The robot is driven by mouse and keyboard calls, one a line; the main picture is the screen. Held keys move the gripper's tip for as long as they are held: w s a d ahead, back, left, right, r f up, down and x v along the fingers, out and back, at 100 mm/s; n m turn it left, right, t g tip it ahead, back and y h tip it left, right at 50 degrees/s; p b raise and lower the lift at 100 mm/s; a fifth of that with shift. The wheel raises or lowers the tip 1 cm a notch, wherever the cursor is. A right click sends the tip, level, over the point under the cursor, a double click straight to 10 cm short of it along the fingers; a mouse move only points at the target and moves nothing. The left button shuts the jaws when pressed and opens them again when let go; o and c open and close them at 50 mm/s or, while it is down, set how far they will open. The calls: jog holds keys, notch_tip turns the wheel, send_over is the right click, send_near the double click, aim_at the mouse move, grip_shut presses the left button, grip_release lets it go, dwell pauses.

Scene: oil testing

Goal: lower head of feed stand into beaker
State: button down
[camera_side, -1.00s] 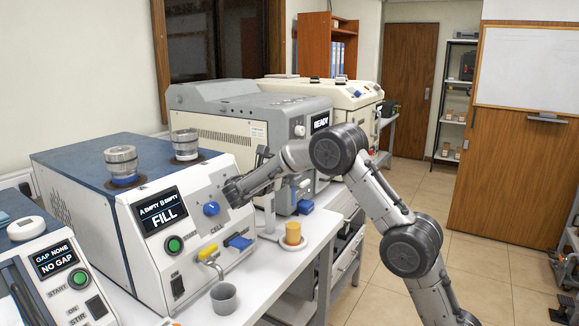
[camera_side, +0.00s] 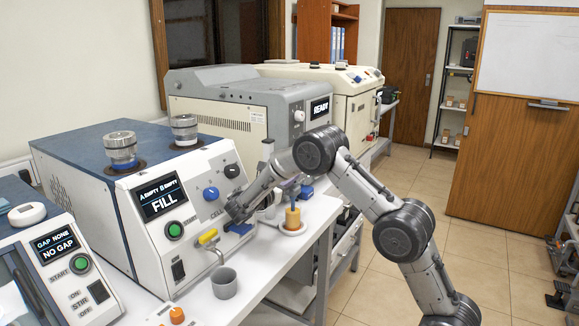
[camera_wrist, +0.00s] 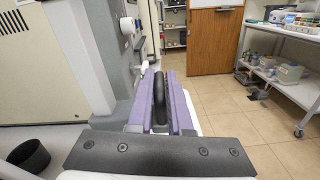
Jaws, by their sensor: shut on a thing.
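The beaker (camera_side: 293,219) holds amber contents and stands on a round white base on the bench. The feed stand's slim upright (camera_side: 266,165) rises to its left, partly behind my arm. My gripper (camera_side: 296,184) is above the beaker, with its purple fingers pointing to the right. A thin stem runs down from the fingers to the beaker's mouth; how far it goes in is too small to tell. The beaker is hidden there.
The grey READY machine (camera_side: 245,105) is behind. Open floor (camera_side: 390,285) lies right of the bench.

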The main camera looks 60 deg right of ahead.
jog(key=shift+w+a+r, duration=0.1)
jog(key=shift+w, duration=0.1)
jog(key=c, duration=0.9)
grip_release()
jog(key=shift+s, duration=0.1)
jog(key=a, duration=0.2)
jog(key=shift+a, duration=0.3)
notch_tip(320, 180, up, 6)
jog(key=shift+a+f, duration=0.15)
jog(key=shift+f, duration=0.05)
jog(key=shift+r, duration=0.75)
